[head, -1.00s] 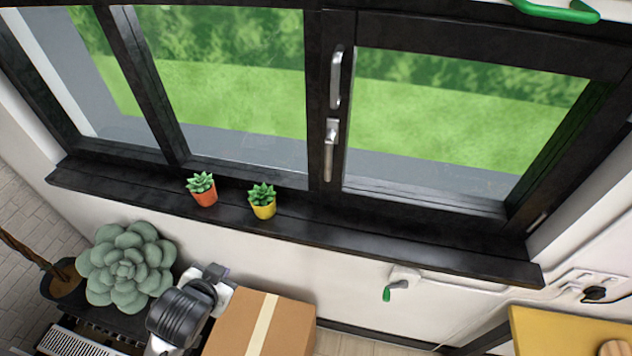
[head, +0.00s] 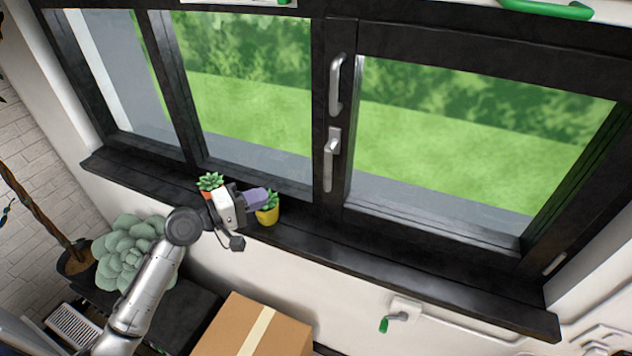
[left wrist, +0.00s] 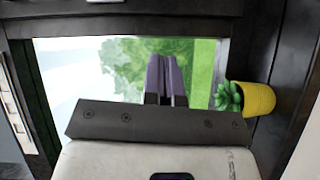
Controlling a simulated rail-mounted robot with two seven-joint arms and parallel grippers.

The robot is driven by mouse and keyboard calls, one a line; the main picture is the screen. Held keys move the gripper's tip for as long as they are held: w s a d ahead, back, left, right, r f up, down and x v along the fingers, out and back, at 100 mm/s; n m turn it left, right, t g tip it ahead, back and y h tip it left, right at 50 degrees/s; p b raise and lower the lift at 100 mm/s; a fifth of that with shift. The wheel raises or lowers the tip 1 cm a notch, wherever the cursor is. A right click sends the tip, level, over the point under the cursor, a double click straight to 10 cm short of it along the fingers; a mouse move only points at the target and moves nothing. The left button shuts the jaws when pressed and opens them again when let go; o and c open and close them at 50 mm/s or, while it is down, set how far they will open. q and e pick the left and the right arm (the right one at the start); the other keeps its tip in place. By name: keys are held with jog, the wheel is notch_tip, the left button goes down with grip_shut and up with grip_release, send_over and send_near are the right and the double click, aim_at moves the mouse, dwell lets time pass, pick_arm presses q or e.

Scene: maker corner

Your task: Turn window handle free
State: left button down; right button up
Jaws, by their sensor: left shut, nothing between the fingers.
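The window handle (head: 331,160) is a silver lever on the black middle frame post, hanging straight down from its base plate. A fixed silver pull bar (head: 337,84) sits above the handle. My right gripper is not in view.
A yellow pot with a succulent (head: 268,213) stands on the black sill (head: 400,262) close to my left fingertips. Another small succulent (head: 210,182) is partly hidden behind the gripper. A cardboard box (head: 240,335) is below. The sill right of the yellow pot is clear.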

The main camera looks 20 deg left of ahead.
pick_arm(q)
jog(key=shift+w+a+r+n+t, duration=0.1)
jog(key=shift+a+r+n+t, duration=0.1)
jog(key=shift+n, duration=0.35)
jog(key=shift+w+a+r+n+t, duration=0.1)
jog(key=shift+r+n, duration=0.05)
jog(key=shift+n, duration=0.4)
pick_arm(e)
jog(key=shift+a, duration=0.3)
